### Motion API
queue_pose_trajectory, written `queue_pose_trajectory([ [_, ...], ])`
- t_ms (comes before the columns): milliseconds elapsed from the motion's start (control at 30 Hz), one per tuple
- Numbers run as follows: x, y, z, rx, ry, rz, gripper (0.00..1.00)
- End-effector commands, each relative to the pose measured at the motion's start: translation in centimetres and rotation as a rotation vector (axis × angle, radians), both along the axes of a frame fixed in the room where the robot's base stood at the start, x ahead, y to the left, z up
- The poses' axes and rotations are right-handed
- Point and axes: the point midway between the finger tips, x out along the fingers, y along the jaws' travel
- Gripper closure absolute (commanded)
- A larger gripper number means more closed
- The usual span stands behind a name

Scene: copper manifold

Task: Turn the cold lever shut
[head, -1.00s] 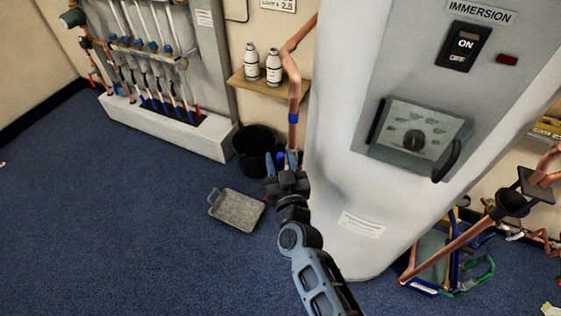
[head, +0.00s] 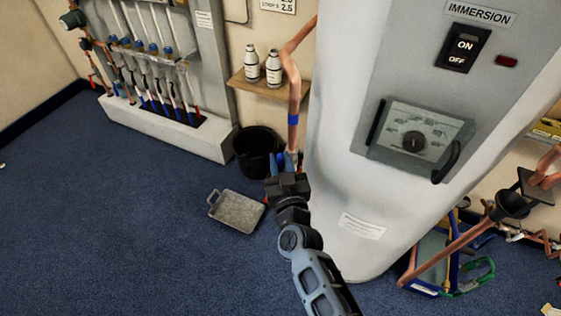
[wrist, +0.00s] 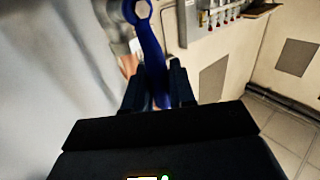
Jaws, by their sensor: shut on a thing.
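The cold lever (wrist: 153,55) is a blue handle with a bolt at its pivot end, seen at the top of the wrist view. My gripper (wrist: 157,82) has its two dark fingers on either side of the handle's lower part and is shut on it. In the head view my gripper (head: 284,163) is low at the left side of the cylinder, at the foot of a copper pipe (head: 293,100) with a blue band. There my gripper hides most of the lever, so its exact angle to the pipe is unclear.
The white cylinder (head: 335,200) stands close on the right of my gripper. A black bucket (head: 250,165) and a grey tray (head: 237,212) are on the floor to the left. A shelf (head: 262,88) with two bottles is above. Blue carpet (head: 110,220) is open at left.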

Motion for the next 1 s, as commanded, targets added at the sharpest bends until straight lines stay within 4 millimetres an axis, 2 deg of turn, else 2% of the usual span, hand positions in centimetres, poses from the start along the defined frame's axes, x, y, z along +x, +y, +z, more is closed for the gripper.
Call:
queue_pose_trajectory([
  [367,-0.3,-0.7,-0.9,0.097,-0.038,-0.001,1.00],
  [1000,-1.3,-3.6,-2.3,0.576,-0.213,-0.001,1.00],
])
